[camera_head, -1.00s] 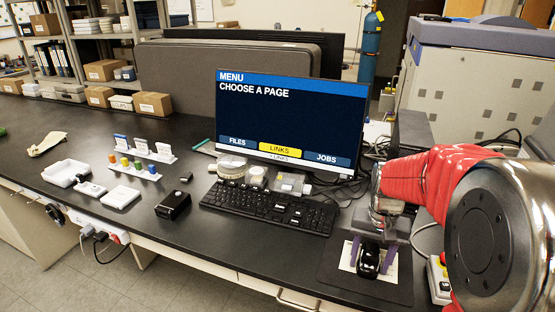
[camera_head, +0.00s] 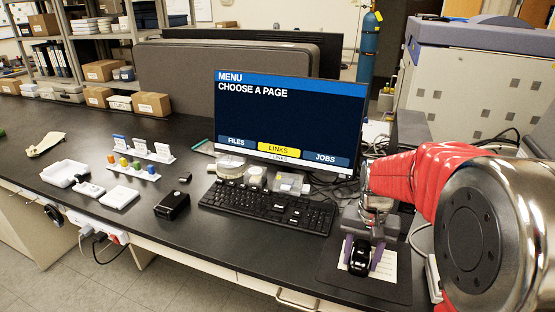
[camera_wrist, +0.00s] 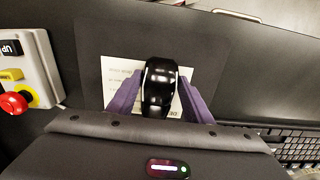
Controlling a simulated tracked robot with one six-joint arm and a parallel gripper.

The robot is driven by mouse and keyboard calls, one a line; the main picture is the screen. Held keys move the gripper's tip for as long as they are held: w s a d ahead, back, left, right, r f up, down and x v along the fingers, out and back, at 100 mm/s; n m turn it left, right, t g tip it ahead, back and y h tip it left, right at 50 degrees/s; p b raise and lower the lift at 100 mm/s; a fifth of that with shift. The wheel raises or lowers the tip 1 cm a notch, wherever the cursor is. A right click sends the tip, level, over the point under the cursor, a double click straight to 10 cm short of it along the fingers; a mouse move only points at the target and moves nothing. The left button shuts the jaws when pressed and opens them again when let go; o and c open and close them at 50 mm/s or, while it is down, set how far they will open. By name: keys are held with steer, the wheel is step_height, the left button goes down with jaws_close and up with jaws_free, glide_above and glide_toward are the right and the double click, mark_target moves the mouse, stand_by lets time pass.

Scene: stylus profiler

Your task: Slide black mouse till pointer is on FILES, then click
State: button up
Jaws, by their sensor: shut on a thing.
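The black mouse (camera_head: 359,258) lies on the dark mouse pad (camera_head: 395,290) at the right of the desk. My gripper (camera_head: 361,262) has its purple fingers on both sides of the mouse and is shut on it. In the wrist view the mouse (camera_wrist: 159,88) sits between the two fingers (camera_wrist: 158,95), over a white printed sheet (camera_wrist: 118,73). The monitor (camera_head: 290,115) reads MENU, CHOOSE A PAGE. Its bottom row has FILES (camera_head: 236,141), LINKS (camera_head: 279,149) and JOBS (camera_head: 325,158). LINKS is highlighted yellow, with a small LINKS label below it.
A black keyboard (camera_head: 268,207) lies left of the pad. A control box with a red button (camera_wrist: 14,104) and a yellow one stands beside the pad in the wrist view. A black box (camera_head: 172,205) stands left of the keyboard. The pad has bare room around the mouse.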

steer(key=shift+w+a, duration=0.35)
steer(key=shift+a, duration=0.55)
steer(key=shift+w+a, duration=0.4)
steer(key=shift+a, duration=0.45)
steer(key=shift+w+a, duration=0.35)
steer(key=shift+a, duration=0.55)
steer(key=o, duration=1.2)
steer(key=shift+c, duration=0.3)
step_height(320, 180, up, 7)
steer(key=shift+r, duration=0.15)
step_height(320, 180, up, 13)
glide_above(337, 261)
steer(key=shift+r, duration=0.2)
